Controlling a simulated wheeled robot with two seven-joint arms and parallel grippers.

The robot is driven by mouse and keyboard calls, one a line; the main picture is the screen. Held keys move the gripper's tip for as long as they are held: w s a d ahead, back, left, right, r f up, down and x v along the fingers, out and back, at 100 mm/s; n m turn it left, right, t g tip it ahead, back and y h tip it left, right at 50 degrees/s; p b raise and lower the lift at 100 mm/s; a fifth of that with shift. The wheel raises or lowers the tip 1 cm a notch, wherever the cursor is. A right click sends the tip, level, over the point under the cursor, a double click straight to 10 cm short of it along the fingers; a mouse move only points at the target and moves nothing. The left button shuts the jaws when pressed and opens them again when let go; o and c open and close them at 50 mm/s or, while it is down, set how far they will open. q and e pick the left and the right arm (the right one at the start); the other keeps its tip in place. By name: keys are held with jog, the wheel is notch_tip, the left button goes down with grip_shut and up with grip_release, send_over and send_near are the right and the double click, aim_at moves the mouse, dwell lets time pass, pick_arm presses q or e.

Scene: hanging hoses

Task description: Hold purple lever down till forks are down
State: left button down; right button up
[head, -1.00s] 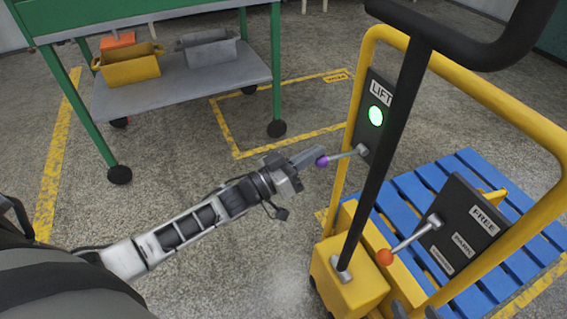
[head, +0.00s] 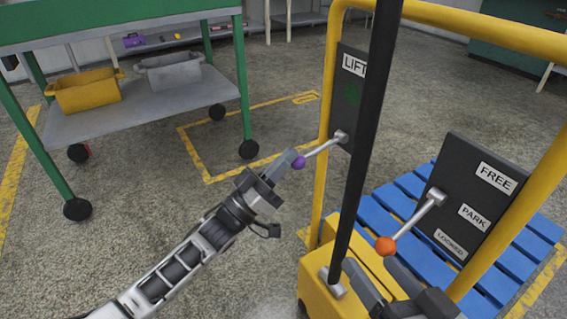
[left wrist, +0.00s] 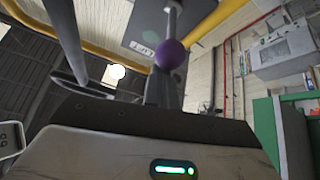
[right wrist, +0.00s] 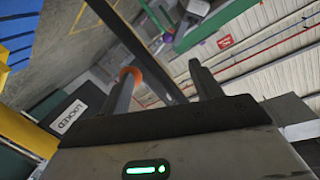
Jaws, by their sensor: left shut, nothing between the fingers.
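The purple-knobbed lever (head: 299,162) juts from the dark LIFT panel (head: 345,112) and slopes down towards its knob. My left gripper (head: 283,163) is shut and empty, with its fingertips against or just beside the knob; I cannot tell whether they touch. The left wrist view shows the purple knob (left wrist: 171,54) just past the fingertips. The round light (head: 353,95) on the panel is dark green and unlit. My right gripper (head: 387,277) is open and empty, below the orange-knobbed lever (head: 386,246). The forks are not visible; a blue pallet (head: 420,210) lies behind the yellow truck frame.
A black bar (head: 362,150) rises between the two panels from the yellow base (head: 318,283). The other panel (head: 470,200) reads FREE, PARK and LOCKED. A green cart (head: 55,155) with a yellow bin (head: 85,92) stands at left. Floor between cart and truck is clear.

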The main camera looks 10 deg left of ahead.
pick_arm(q)
jog(key=shift+w+f, duration=0.1)
jog(key=shift+w+a+f, duration=0.1)
jog(key=shift+w+f, duration=0.1)
jog(key=shift+w, duration=0.05)
jog(key=shift+s, duration=0.1)
dwell(0.5)
dwell(2.0)
jog(key=p+v, duration=0.1)
jog(key=v, duration=1.4)
jog(key=shift+s+a+p, duration=0.25)
jog(key=shift+s+p, duration=0.1)
jog(key=shift+p, duration=0.05)
jog(key=shift+f, duration=0.1)
